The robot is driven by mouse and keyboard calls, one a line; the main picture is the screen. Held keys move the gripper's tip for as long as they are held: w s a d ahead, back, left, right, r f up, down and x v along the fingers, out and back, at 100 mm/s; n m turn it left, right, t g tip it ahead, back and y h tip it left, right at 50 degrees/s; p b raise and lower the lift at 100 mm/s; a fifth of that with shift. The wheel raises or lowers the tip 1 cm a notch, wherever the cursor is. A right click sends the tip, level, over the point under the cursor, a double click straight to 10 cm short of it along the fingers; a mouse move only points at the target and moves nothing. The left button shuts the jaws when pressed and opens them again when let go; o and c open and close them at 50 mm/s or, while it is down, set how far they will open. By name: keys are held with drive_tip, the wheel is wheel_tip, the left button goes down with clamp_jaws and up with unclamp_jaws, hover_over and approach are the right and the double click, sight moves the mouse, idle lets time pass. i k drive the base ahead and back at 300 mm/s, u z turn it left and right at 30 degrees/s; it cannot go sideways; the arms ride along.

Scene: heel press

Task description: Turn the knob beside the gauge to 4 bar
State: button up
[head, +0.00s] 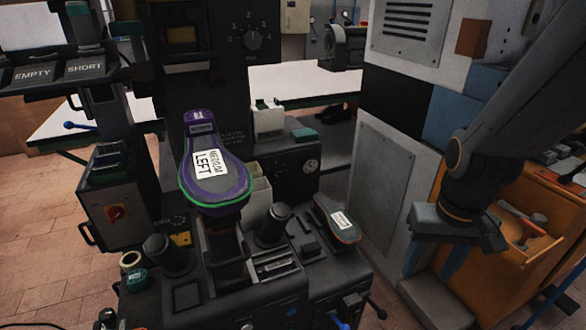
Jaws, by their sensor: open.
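A purple shoe last marked MEDIUM LEFT (211,180) stands left of the knob. A larger numbered dial (253,41) is above on the dark column. A grey cabinet (388,185) rises between gauge and gripper.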

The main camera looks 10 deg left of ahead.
sight(277, 176)
drive_tip(key=u, duration=0.5)
drive_tip(key=k, duration=1.15)
drive_tip(key=z, duration=0.45)
drive_tip(key=i, duration=1.45)
drive_tip(key=u, duration=0.45)
